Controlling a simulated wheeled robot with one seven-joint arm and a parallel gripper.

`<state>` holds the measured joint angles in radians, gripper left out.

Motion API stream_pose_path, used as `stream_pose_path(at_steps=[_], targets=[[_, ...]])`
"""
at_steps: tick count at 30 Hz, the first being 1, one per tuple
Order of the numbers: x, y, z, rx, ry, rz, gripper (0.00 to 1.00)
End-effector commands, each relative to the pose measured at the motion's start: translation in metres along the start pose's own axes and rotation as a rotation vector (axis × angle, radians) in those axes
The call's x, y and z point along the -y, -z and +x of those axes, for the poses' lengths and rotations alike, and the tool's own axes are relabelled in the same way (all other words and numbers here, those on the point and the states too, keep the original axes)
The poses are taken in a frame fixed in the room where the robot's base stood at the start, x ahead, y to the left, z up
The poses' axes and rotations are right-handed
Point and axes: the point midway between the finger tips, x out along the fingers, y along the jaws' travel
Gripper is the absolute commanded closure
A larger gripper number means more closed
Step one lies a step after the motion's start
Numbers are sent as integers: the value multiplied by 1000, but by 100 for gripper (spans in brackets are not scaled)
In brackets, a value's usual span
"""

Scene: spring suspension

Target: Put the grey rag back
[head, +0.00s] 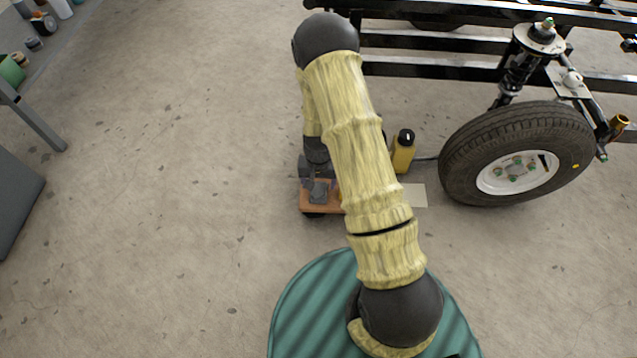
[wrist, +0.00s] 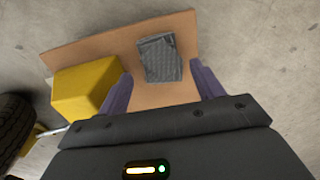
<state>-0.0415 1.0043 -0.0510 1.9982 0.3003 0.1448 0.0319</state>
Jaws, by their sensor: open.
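A grey rag (wrist: 159,58), textured and folded into a small rectangle, lies on an orange-brown board (wrist: 98,45). In the wrist view my gripper (wrist: 161,76) is open, with its two purple fingers on either side of the rag's near part. It does not grip the rag, and I cannot tell how far above the board the fingertips are. In the head view the rag (head: 318,194) shows just below my gripper (head: 318,180) on the board (head: 306,203). My arm covers the board's right part.
A yellow block-like thing (wrist: 85,88) is close beside the left finger. A yellow bottle (head: 403,155) with a black cap stands right of my arm, near a pale sheet (head: 417,195). A wheel (head: 518,153) and black frame (head: 440,68) are at right.

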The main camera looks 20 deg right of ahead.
Motion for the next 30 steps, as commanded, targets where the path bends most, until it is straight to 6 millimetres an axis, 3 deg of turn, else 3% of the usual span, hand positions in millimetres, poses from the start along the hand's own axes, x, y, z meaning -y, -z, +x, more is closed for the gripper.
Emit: stream_pose_path(at_steps=[1,13,18,30], targets=[[0,0,-14,-1,0,0,33],[0,0,-73,-1,0,-2,33],[0,0,-81,0,0,-1,33],[0,0,-81,0,0,-1,33]])
